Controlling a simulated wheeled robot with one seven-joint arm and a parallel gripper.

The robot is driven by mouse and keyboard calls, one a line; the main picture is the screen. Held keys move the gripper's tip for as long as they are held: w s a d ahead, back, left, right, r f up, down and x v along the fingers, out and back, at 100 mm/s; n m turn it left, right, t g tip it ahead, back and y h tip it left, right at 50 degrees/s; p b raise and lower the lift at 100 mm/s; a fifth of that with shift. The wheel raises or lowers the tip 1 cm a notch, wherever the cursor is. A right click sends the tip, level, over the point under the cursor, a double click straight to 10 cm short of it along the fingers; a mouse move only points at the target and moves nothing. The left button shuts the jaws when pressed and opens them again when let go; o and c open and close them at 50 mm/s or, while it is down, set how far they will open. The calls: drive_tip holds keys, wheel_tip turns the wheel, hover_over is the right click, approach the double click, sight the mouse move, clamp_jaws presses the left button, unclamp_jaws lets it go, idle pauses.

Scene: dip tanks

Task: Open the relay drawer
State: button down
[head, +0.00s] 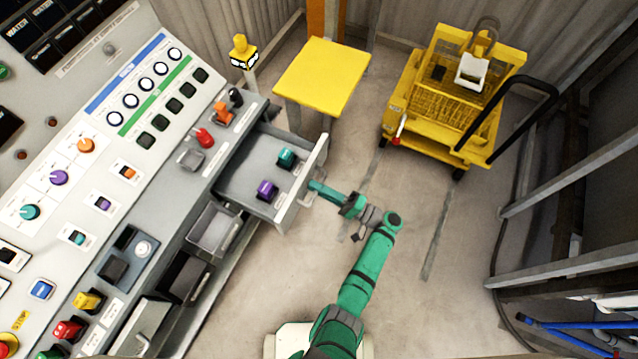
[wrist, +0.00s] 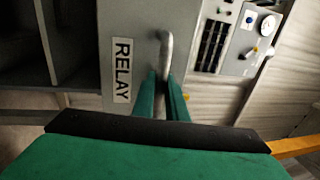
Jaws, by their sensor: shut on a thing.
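The relay drawer (head: 238,178) is a grey drawer pulled out from the control console in the head view. A teal relay (head: 286,157) and a purple relay (head: 267,189) stand inside it. Its front panel shows in the wrist view with a white RELAY label (wrist: 122,70). A metal bar handle (wrist: 166,50) stands on that front. My green gripper (wrist: 163,98) has its fingers on either side of the handle and is shut on it. In the head view my gripper (head: 314,186) reaches the drawer front from the right.
The console (head: 130,125) with knobs and buttons fills the left. Open bins (head: 212,229) lie below the drawer. A yellow table (head: 322,76) stands beyond the drawer, and a yellow cart (head: 440,105) to the right. The floor (head: 425,225) right of my arm is clear.

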drive_tip(key=shift+s+f, duration=0.1)
drive_tip(key=shift+s, duration=0.05)
drive_tip(key=c, duration=2)
unclamp_jaws()
drive_tip(key=shift+c, duration=0.2)
drive_tip(key=shift+d, duration=0.1)
drive_tip(key=v, duration=1)
drive_tip(key=shift+s+d, duration=0.15)
drive_tip(key=shift+d, duration=0.2)
